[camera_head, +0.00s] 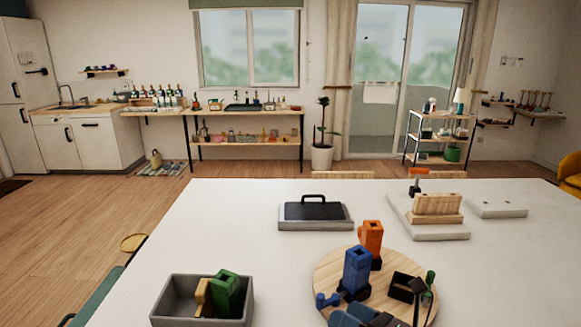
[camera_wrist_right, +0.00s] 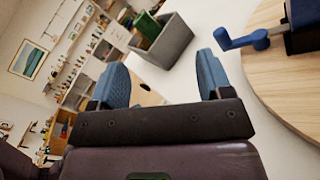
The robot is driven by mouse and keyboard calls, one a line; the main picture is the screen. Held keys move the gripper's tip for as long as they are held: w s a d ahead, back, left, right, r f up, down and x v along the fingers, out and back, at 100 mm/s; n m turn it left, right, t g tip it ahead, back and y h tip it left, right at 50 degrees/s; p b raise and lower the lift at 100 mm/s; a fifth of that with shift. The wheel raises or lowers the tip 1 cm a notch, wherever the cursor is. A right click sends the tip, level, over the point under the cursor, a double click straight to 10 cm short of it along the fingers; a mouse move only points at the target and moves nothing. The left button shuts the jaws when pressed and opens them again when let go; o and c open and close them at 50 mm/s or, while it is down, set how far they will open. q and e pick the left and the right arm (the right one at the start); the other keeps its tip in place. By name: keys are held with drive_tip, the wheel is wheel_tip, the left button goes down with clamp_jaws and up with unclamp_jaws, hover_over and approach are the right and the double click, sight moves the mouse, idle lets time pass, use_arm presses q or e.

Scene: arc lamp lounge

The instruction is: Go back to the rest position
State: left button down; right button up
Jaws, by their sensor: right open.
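My right gripper (camera_head: 362,318) shows at the bottom edge of the head view, in front of the round wooden board (camera_head: 322,268). Only its blue fingers and a dark part show there. In the right wrist view my right gripper (camera_wrist_right: 162,80) has its two blue fingers wide apart, with nothing between them. The blue grinder-like item (camera_head: 357,270) with a side crank stands on the board. Its blue crank (camera_wrist_right: 245,40) shows near the right finger in the wrist view. My left gripper is in neither view.
A grey bin (camera_head: 163,300) holding green and tan items stands at the front left of the white table (camera_head: 210,215). An orange item (camera_head: 371,238) and a dark open box (camera_head: 402,287) are on the board. A black-handled tray (camera_head: 315,224) and a wooden block (camera_head: 437,206) stand farther back.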

drive_tip(key=s+d+f+m+h, duration=0.35)
drive_tip(key=d+m+h, duration=0.2)
drive_tip(key=m, duration=0.65)
drive_tip(key=s+d+f+m+h, duration=0.2)
drive_tip(key=d+f+m+h, duration=0.3)
drive_tip(key=m, duration=0.7)
drive_tip(key=s+d+f+m+g+h, duration=0.2)
drive_tip(key=s+d+f+m+g, duration=0.15)
drive_tip(key=s+m, duration=0.5)
drive_tip(key=s+d+f+m+g+h, duration=0.2)
drive_tip(key=s+d+f+m+g, duration=0.15)
drive_tip(key=s+m, duration=0.45)
drive_tip(key=w+f+n+t, duration=0.2)
drive_tip(key=w+f+t, duration=0.4)
drive_tip(key=f, duration=0.3)
drive_tip(key=shift+t, duration=0.5)
drive_tip(key=shift+w+y, duration=0.1)
drive_tip(key=shift+y, duration=0.15)
